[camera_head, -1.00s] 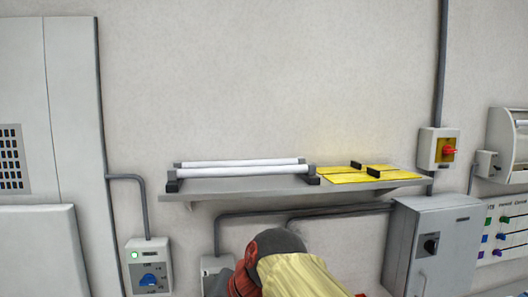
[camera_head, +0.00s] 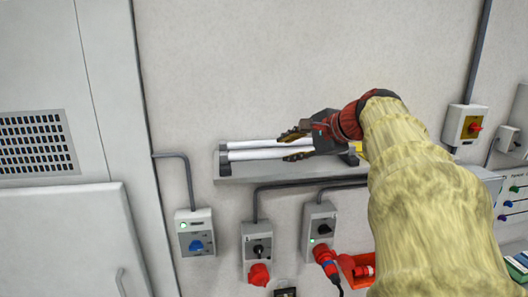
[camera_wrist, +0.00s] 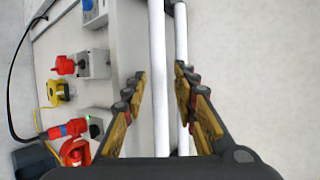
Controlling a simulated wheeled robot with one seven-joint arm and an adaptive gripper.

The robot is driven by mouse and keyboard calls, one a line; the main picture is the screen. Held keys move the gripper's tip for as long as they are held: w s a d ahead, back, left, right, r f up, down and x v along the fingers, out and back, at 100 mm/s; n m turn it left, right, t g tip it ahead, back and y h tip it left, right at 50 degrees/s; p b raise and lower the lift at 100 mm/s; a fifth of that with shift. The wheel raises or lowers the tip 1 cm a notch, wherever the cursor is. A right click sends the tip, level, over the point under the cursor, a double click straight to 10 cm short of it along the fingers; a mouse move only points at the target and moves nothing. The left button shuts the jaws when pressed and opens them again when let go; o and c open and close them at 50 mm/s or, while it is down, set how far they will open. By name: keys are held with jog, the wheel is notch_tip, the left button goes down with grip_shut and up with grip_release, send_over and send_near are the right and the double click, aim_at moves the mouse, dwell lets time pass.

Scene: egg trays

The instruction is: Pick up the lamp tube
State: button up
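Two white lamp tubes lie side by side on a grey wall shelf (camera_head: 240,175), the front tube (camera_head: 258,154) and the rear tube (camera_head: 252,144). In the wrist view the front tube (camera_wrist: 158,60) runs between the fingers, and the rear tube (camera_wrist: 181,35) passes behind the right finger. My gripper (camera_head: 297,145) is open near the right part of the tubes. In the wrist view my gripper (camera_wrist: 161,75) has one finger on each side of the front tube, with gaps showing. Whether a finger touches a tube cannot be told.
Dark holders (camera_head: 224,160) stand at the tubes' left ends. My arm covers most of the yellow area right of the tubes. Switch boxes (camera_head: 196,233) and red plugs (camera_head: 258,274) are on the wall below the shelf. The wall above is clear.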

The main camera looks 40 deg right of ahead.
aim_at(281, 153)
jog(key=x, duration=0.3)
jog(key=p+x, duration=0.1)
jog(key=x, duration=0.1)
jog(key=shift+s+d+f, duration=0.2)
jog(key=shift+d, duration=0.05)
jog(key=c, duration=0.6)
jog(key=shift+r, duration=0.15)
